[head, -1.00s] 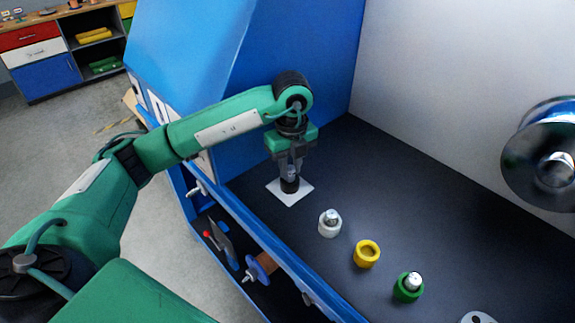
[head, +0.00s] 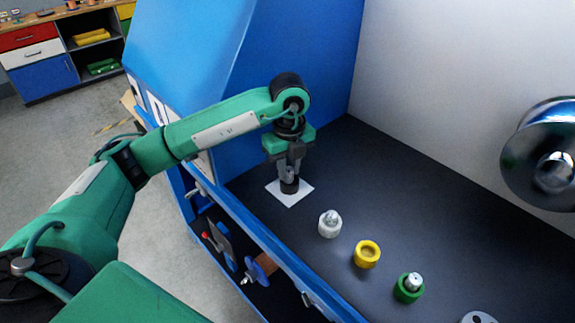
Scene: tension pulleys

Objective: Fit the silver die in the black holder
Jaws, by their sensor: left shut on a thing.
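The black holder (head: 289,187) stands upright on a white square plate (head: 304,190) near the back left of the dark work surface. My left gripper (head: 289,172) points straight down directly over the holder. It is shut on a small silver die, mostly hidden between the fingers. The die's lower end is at the holder's top; I cannot tell how deep it sits in it. My right gripper is not in view.
To the right stand a white holder (head: 329,226) with a silver piece, an empty yellow holder (head: 367,254) and a green holder (head: 409,288) with a silver piece. A large shiny roller (head: 543,153) juts from the wall. Blue panels bound the surface at left.

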